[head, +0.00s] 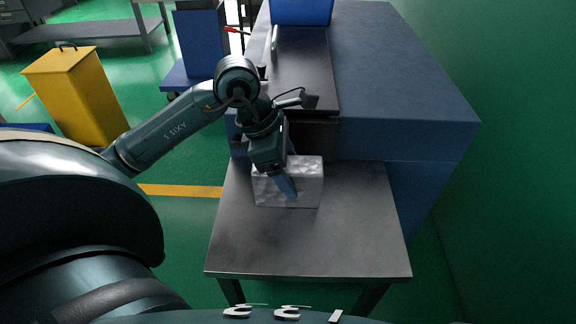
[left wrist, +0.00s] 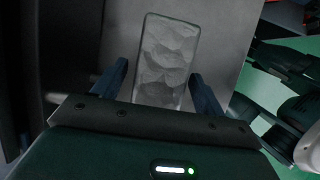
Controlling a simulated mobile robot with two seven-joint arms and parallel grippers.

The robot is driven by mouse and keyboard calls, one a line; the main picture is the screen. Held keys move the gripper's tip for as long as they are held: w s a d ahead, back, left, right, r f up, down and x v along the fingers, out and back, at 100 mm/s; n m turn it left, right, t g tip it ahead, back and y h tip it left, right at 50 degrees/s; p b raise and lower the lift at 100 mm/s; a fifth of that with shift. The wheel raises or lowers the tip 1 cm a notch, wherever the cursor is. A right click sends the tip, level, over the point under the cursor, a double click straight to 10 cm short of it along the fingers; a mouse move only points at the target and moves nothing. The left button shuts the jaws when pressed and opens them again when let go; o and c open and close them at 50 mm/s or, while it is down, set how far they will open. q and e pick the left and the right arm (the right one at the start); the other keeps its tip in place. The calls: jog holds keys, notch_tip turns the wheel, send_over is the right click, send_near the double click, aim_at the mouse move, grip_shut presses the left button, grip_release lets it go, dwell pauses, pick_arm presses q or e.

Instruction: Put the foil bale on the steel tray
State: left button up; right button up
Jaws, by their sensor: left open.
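The foil bale (head: 308,180) is a silvery, crumpled block resting on a grey metal surface (head: 310,245) in the head view. This flat, table-like surface may be the steel tray; I cannot tell for certain. My left gripper (head: 284,184) is over the bale, pointing down, and hides part of its left and middle. In the left wrist view my open left gripper (left wrist: 159,72) has one finger on each side of the bale (left wrist: 166,58), with gaps visible. Whether a finger touches the bale is unclear. My right gripper is not in view.
A large blue machine (head: 400,80) with a dark metal channel (head: 300,72) stands directly behind the metal surface. A yellow bin (head: 75,95) and a blue cart (head: 200,45) stand at the back left. The metal surface is clear in front of the bale.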

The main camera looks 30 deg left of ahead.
pick_arm(q)
jog(key=p+v, duration=0.1)
jog(key=v, duration=1)
jog(key=shift+r, duration=0.3)
jog(key=shift+s+a+r, duration=0.1)
jog(key=shift+r, duration=0.25)
